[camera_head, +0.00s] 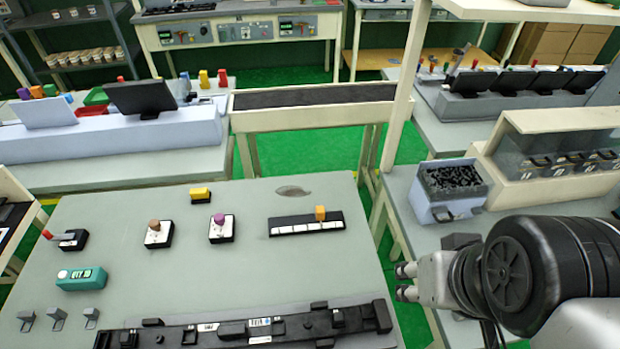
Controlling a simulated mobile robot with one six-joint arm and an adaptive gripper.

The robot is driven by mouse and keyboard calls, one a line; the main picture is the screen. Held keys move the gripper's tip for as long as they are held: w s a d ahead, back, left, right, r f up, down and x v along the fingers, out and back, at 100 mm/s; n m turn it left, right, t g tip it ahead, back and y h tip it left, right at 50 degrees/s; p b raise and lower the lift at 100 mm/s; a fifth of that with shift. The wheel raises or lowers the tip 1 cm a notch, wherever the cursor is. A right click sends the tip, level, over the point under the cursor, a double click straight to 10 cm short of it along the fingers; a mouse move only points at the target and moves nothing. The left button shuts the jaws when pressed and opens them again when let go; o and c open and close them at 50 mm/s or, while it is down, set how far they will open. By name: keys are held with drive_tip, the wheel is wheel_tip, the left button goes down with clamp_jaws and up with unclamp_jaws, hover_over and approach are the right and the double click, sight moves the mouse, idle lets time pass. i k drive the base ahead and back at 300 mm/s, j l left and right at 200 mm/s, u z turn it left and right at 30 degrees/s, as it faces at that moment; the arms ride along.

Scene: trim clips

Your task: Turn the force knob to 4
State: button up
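Two dial-like controls stand on the grey table: one with a brown knob (154,225) and one with a purple knob (219,219), each on a small white-topped black base. Their markings are too small to read, so I cannot tell which is the force knob or where either points. My gripper (403,282) is at the right, near the table's right edge, well apart from both knobs. Its two fingertips point left with a gap between them, and nothing shows in it.
Grey clips (57,317) and a long black trim part (245,330) lie in front. The table's middle is clear.

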sight(219, 218)
drive_tip(key=u, duration=1.35)
